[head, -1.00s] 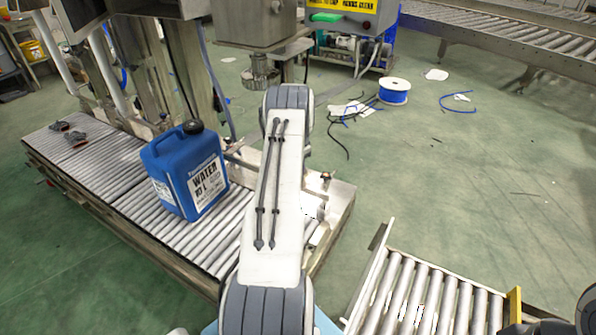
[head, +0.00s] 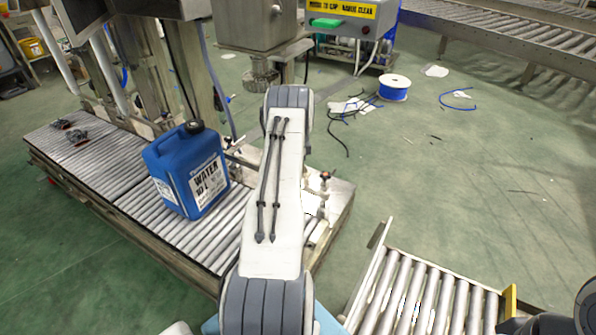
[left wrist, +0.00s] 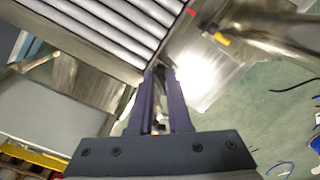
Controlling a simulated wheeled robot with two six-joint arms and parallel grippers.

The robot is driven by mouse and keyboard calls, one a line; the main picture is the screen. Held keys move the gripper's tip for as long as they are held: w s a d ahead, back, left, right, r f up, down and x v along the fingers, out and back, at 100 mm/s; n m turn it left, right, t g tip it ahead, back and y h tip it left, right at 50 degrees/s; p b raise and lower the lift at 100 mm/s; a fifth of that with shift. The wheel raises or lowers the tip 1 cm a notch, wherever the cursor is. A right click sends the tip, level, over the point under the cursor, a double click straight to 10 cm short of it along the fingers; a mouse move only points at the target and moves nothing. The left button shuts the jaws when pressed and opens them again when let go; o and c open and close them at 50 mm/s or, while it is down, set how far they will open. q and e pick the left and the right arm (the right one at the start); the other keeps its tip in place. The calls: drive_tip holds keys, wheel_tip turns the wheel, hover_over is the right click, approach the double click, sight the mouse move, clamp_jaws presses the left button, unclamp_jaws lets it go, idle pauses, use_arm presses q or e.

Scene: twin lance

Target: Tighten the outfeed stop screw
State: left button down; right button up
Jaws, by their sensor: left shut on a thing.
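My left gripper (left wrist: 160,80) is at the conveyor's edge in the left wrist view, its two dark purple fingers closed around a small dark part between the tips. The part sits where the outfeed stop screw would be, but is mostly hidden by the fingers; I cannot see its thread or how deep it sits. In the head view my left arm covers the gripper and the held part. My right gripper is not in view.
A blue water jug (head: 190,172) stands upright on the roller conveyor (head: 118,192), left of my arm. A second roller conveyor (head: 420,300) is at lower right. A blue cable spool (head: 393,90) and loose cables lie on the green floor, which is open at right.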

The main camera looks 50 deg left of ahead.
use_arm(q)
drive_tip(key=shift+s+d+f, duration=0.15)
drive_tip(key=shift+s+f, duration=0.05)
drive_tip(key=shift+f, duration=0.1)
drive_tip(key=shift+r+m+p, duration=0.1)
drive_tip(key=shift+m+p, duration=0.2)
drive_tip(key=shift+m, duration=1.9)
drive_tip(key=shift+m, duration=0.4)
drive_tip(key=m, duration=0.3)
drive_tip(key=shift+m+p, duration=0.3)
drive_tip(key=shift+p, duration=0.05)
